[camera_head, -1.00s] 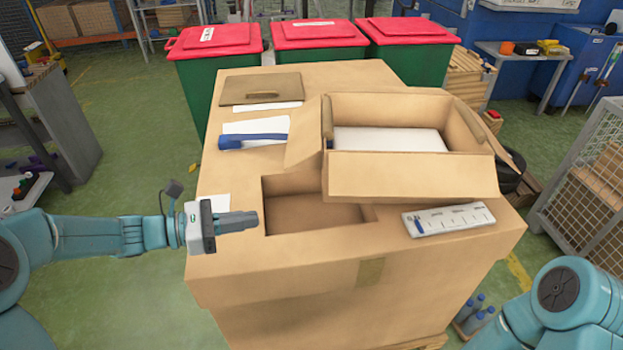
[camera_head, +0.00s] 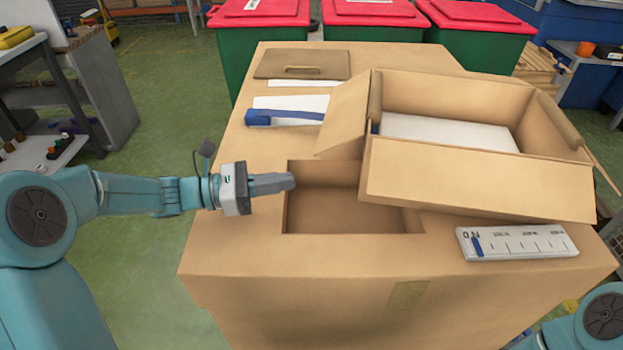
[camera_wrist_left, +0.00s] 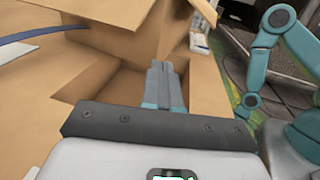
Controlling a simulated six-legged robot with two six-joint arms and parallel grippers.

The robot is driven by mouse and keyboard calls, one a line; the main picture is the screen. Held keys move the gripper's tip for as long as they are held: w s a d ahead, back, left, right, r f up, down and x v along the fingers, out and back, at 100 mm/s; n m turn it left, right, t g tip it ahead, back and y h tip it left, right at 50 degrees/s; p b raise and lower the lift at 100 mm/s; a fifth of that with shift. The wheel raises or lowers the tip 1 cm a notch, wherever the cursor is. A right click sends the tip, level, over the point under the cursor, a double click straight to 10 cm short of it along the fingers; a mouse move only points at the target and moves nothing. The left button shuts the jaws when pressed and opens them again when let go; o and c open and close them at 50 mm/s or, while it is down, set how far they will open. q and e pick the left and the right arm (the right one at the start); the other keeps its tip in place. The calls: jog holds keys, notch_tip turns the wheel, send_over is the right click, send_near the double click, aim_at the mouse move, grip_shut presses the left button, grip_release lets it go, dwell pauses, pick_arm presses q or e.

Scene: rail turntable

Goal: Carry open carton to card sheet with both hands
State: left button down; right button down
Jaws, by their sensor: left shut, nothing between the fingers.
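The open carton (camera_head: 478,180) stands on the back right of a big cardboard box top, flaps spread, with a white block (camera_head: 450,132) inside. In the left wrist view the carton (camera_wrist_left: 140,32) rises beyond my fingers. My right gripper is out of the head view; part of my right arm shows at the lower right.
A blue-handled tool (camera_head: 285,117) lies on white paper before the card sheet. A white scale plate (camera_head: 517,242) lies at the right front. Red-lidded green bins (camera_head: 262,45) stand behind.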

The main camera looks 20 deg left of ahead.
pick_arm(q)
jog(key=x, duration=1.3)
jog(key=shift+s+f, duration=0.1)
jog(key=shift+x, duration=1.05)
jog(key=shift+a, duration=0.15)
